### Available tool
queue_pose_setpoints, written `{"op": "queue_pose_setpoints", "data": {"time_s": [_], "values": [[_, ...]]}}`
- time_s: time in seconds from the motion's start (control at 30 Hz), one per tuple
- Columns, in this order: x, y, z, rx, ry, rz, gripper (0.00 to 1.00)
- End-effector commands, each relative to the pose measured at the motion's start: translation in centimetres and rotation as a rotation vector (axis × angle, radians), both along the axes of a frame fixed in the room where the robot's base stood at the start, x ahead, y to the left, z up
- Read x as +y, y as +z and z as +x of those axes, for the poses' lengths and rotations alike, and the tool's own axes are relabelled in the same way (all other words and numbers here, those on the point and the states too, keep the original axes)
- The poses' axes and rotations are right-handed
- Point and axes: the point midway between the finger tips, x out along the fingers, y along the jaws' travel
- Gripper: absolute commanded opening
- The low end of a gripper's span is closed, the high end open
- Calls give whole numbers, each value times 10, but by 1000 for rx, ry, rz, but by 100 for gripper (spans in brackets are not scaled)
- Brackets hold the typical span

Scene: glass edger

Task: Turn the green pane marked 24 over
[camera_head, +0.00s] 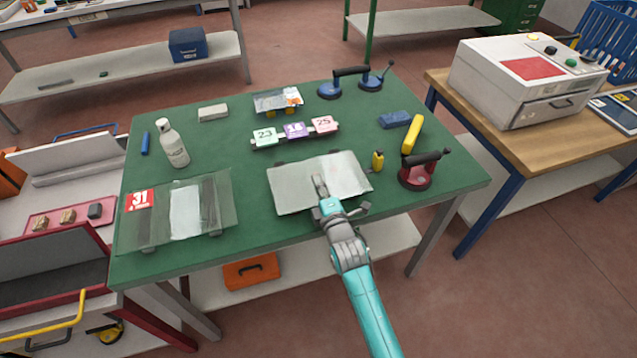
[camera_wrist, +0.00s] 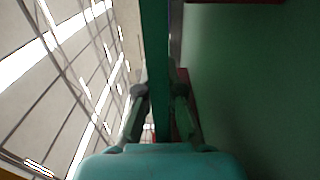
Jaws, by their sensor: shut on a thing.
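A pale, grey-green pane (camera_head: 290,190) lies roughly flat at the front middle of the table, with a whitish sheet-like surface and no number visible on it. I cannot read a 24 anywhere. My gripper (camera_head: 320,186) reaches in from the front edge, with one finger on top of this pane; the other finger is hidden beneath. In the wrist view, a dark green pane edge (camera_wrist: 155,40) runs between the two fingers of my gripper (camera_wrist: 159,92), which is shut on it.
A clear pane with a red 31 label (camera_head: 139,201) lies at left. A rack with tiles 23 (camera_head: 265,136), 18 and 25 stands behind. A white bottle (camera_head: 173,145) stands at left.

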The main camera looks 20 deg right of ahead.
Motion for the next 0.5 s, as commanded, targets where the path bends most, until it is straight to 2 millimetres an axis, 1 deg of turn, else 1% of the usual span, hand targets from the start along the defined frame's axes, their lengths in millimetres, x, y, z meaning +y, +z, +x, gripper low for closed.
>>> {"op": "queue_pose_setpoints", "data": {"time_s": [0.33,0.37,0.4,0.43,0.47,0.5], "values": [[0,-3,0,-3,0,0,0],[0,-3,0,-3,0,0,13],[0,-3,0,-3,0,0,23],[0,-3,0,-3,0,0,31],[0,-3,0,-3,0,0,35],[0,-3,0,-2,0,0,35]]}}
